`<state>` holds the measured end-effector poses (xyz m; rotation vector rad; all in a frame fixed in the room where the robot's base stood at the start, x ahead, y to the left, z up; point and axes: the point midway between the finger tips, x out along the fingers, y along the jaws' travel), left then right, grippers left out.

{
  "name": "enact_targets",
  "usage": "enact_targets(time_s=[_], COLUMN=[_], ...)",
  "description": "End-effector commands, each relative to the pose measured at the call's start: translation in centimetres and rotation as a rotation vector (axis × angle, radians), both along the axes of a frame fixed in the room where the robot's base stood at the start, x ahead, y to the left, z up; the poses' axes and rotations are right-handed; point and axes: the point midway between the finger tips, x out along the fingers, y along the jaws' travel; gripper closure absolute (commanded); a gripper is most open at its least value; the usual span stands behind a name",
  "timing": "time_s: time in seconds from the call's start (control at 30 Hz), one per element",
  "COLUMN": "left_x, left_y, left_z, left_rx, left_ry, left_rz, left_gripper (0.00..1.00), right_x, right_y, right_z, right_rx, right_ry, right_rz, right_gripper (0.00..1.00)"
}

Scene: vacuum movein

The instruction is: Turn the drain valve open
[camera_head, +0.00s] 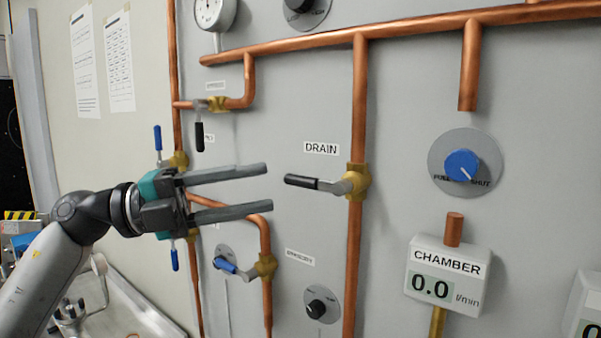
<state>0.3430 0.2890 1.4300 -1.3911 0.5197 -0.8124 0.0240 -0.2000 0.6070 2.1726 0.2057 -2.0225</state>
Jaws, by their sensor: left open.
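The drain valve (357,181) is a brass body on a vertical copper pipe, right of the middle of the head view. Its lever (316,184) has a black grip and points left, roughly level, across the pipe. The DRAIN label (321,148) is on the panel just above the lever. My left gripper (268,187) is open and empty. Its two long grey fingers point right, and their tips are just left of the lever's end, one higher and one lower than it. I cannot tell the depth gap. My right gripper is not in view.
A blue knob (461,165) and the CHAMBER meter (447,275) reading 0.0 are to the right. Another valve with a black lever (199,136) is above my left gripper. A blue-handled valve (226,265) and a black knob (317,303) are below. Copper pipes stand off the grey panel.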

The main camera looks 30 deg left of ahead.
Motion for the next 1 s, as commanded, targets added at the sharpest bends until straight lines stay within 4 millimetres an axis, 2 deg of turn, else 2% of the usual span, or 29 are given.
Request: enact_targets(time_s=[0.2, 0.4, 0.6, 0.93, 1.0], left_x=[2.1, 3.5, 4.2, 4.4, 4.4], left_y=[-2.6, -4.3, -5.1, -5.3, -5.2], left_z=[0.7, 1.0, 1.0, 1.0, 1.0], left_rx=[0.004, 0.002, 0.001, 0.001, 0.001], left_ry=[-0.002, -0.002, -0.002, -0.002, -0.002], left_rz=[-0.001, -0.002, 0.000, 0.001, 0.001], left_gripper=[0.52, 0.52, 0.52, 0.52, 0.57], right_x=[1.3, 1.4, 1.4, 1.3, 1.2], right_y=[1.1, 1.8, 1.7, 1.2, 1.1], right_z=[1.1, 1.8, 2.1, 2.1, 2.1], right_rx=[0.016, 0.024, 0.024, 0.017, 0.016], right_ry=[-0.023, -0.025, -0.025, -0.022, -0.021], right_rz=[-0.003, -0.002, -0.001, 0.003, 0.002], right_gripper=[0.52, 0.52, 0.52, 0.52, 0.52])
